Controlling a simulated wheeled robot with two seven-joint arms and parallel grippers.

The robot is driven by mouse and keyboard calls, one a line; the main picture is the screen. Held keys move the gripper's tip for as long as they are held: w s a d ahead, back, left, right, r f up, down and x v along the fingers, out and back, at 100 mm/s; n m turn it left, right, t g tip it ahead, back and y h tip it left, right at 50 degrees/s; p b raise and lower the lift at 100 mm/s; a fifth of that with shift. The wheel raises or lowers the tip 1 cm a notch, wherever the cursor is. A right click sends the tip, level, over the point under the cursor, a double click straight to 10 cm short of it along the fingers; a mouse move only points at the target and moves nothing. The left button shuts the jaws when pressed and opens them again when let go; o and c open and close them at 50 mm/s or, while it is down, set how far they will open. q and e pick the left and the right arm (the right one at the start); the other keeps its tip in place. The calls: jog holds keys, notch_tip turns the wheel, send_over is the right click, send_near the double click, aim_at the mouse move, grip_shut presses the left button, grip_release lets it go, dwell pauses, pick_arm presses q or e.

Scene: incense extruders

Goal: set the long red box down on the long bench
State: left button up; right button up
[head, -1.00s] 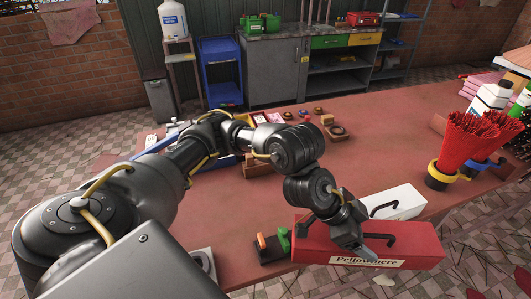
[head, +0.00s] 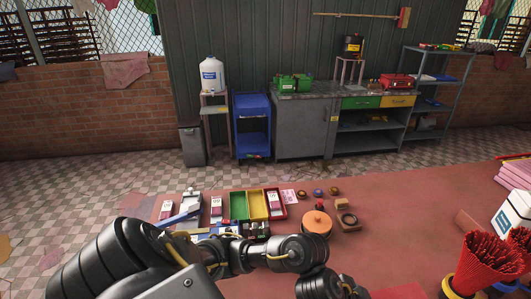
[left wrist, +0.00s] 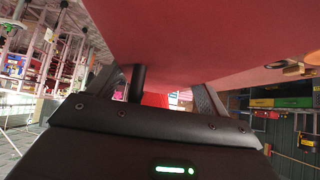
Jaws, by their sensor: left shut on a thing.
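The long red box, labelled and black-handled in the earlier head view, is mostly out of the head view now. A red patch (head: 400,291) at the bottom edge may be part of it. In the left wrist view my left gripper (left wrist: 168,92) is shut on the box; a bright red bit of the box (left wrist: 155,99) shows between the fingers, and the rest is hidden. In the head view my left arm reaches in from the bottom left, its fingertips below the frame. A long red-topped bench (head: 400,220) runs across the front. My right gripper is not in view.
Coloured trays (head: 257,205) and small boxes stand on the bench's left part, with a round orange-lidded thing (head: 316,222) beside them. A grey cabinet (head: 305,125) stands behind. The bench middle is clear.

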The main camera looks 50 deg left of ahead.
pick_arm(q)
jog(key=shift+w, duration=0.1)
jog(key=shift+w+a, duration=0.1)
jog(key=shift+w+a+f, duration=0.1)
jog(key=shift+a+f, duration=0.1)
jog(key=shift+a, duration=0.05)
jog(key=w+a+f+b, duration=0.1)
jog(key=a+f+b, duration=0.2)
jog(key=a+f, duration=0.1)
jog(key=w+a+f+b, duration=0.2)
jog(key=a+f+b, duration=0.1)
jog(key=a+f, duration=0.1)
jog(key=w+a+f+b, duration=0.2)
jog(key=a+f+b, duration=0.1)
jog(key=a, duration=0.1)
jog(key=shift+a+f+b, duration=0.25)
jog(key=shift+f+b, duration=0.15)
jog(key=shift+f, duration=0.4)
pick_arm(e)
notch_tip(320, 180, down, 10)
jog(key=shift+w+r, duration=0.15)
pick_arm(q)
jog(key=shift+f, duration=0.15)
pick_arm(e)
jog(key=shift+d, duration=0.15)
